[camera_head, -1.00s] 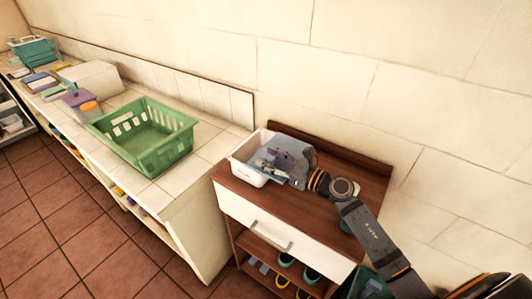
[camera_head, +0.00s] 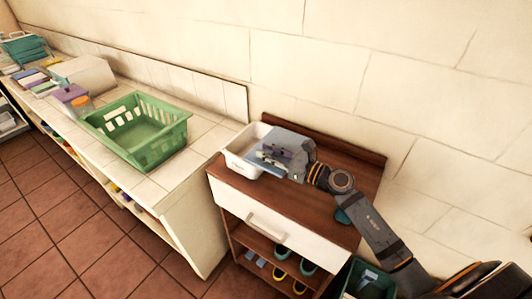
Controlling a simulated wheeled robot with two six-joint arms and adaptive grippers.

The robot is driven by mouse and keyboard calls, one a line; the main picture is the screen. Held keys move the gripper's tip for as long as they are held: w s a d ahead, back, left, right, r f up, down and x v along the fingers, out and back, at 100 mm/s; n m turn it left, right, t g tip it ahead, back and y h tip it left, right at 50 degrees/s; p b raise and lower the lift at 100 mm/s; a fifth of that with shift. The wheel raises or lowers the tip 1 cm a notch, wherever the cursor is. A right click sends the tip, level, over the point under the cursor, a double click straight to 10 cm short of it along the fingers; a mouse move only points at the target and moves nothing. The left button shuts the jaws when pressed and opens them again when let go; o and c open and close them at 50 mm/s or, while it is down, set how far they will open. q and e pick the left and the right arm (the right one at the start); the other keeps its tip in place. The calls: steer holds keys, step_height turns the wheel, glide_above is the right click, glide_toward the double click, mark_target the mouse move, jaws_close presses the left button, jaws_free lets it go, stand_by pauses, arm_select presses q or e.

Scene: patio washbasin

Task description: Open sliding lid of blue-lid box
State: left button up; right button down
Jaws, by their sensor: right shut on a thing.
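The box (camera_head: 234,165) is a white open-topped tub on the wooden cabinet top, near its left end. Its flat grey-blue lid (camera_head: 288,136) lies over the right part, and the left part of the box is uncovered with pale inside walls showing. My right gripper (camera_head: 268,156) reaches in from the right, low over the lid, and is shut on it. The fingers and a dark purplish part there overlap, so the exact contact is hard to see. My left gripper is not in view.
A green basket (camera_head: 160,150) stands on the tiled counter (camera_head: 185,180) to the left. A dark green bin (camera_head: 365,280) is below right.

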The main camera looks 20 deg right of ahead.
steer(key=shift+s+d+r, duration=0.1)
steer(key=c, duration=1.1)
jaws_free()
steer(key=shift+w+a, duration=0.2)
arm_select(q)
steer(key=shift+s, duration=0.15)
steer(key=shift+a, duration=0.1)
arm_select(e)
steer(key=shift+s+d, duration=0.1)
steer(key=shift+d, duration=0.05)
step_height(320, 180, up, 10)
steer(key=shift+f, duration=0.1)
